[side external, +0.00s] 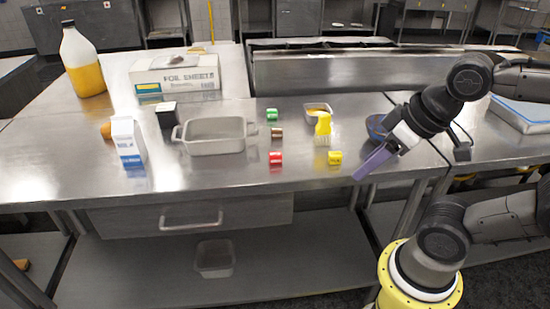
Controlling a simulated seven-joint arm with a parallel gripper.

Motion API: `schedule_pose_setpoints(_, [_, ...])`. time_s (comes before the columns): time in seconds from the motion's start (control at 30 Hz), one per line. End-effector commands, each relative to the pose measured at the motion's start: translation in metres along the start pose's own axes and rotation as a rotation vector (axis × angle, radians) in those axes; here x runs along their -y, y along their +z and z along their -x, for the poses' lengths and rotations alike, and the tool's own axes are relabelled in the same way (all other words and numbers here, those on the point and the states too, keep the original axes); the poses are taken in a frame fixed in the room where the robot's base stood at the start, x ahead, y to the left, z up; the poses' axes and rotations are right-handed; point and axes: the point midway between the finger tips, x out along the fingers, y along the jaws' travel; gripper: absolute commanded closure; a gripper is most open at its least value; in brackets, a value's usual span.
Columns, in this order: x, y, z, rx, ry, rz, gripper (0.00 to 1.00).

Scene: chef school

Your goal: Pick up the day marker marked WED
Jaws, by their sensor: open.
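Several small day markers stand on the steel table: a green one (272,114), a brown one (277,132), a red one (275,158) and a yellow one (335,157). Their lettering is too small to read, so I cannot tell which is marked WED. My gripper (361,174), with purple fingers, is open and empty near the table's front edge. It points down and left, to the right of the yellow marker and apart from it. The gap between the fingers is hard to see from this side.
A yellow bottle (323,129) stands behind the yellow marker, near a small metal pan (318,108). A grey baking dish (215,136) is left of the markers, with a milk carton (128,143) further left. A foil box (177,78) stands behind. The front middle is clear.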

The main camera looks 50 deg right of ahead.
Motion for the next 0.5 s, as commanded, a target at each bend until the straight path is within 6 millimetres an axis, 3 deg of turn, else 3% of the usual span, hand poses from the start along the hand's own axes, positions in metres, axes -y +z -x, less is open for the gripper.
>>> schedule_pose_setpoints(0.03, [0.0000, 0.0000, 0.0000, 0.000, 0.000, 0.000, 0.43])
schedule_pose_setpoints(0.1, [0.0000, 0.0000, 0.0000, 0.000, 0.000, 0.000, 0.32])
schedule_pose_setpoints(0.5, [0.0000, 0.0023, 0.0001, 0.011, 0.000, 0.058, 0.32])
